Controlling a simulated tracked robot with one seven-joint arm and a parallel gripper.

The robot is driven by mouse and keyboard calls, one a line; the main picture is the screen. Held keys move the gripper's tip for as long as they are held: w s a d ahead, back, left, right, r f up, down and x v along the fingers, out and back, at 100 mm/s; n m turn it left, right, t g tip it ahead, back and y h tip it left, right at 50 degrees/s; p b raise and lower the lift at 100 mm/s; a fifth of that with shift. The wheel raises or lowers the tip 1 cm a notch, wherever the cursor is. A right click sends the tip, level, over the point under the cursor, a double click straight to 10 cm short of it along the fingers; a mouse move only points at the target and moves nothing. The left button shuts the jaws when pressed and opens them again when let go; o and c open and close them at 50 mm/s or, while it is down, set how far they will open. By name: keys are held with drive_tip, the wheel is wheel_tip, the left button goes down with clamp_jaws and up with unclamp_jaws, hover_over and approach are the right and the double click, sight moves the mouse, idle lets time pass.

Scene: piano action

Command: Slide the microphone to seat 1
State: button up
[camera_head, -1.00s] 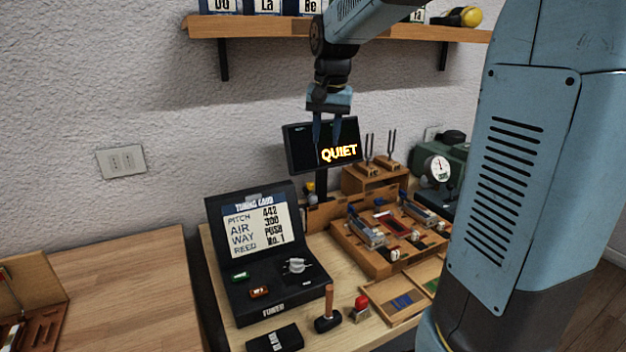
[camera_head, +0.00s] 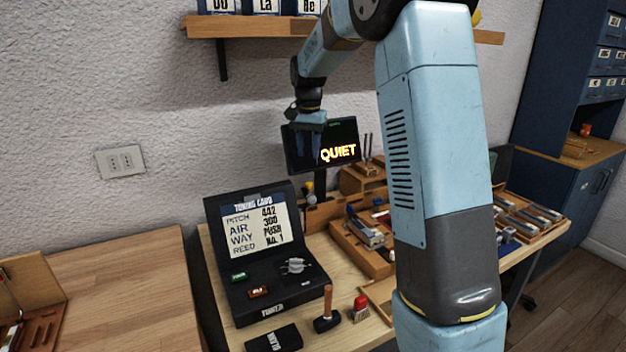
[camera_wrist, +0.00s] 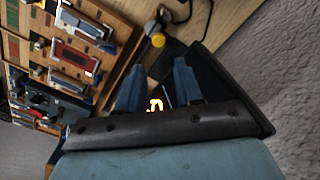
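A small yellow-and-grey piece, which may be the microphone, stands at the wooden board behind the tuner case in the head view (camera_head: 309,187). In the wrist view, a yellow round piece (camera_wrist: 157,40) with grey parts shows just beyond the fingertips. I cannot make out seat 1. My gripper (camera_head: 308,156) hangs pointing down in front of the left part of the QUIET screen (camera_head: 338,153), above the yellow piece and apart from it. In the wrist view, its two fingers (camera_wrist: 158,72) are apart with nothing between them.
A wooden action tray (camera_head: 365,258) is partly hidden behind my arm. A shelf (camera_head: 260,27) runs above. The left bench is mostly bare.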

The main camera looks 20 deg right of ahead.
sight(309, 183)
wheel_tip(309, 183, down, 10)
idle(0.5)
clamp_jaws()
idle(0.4)
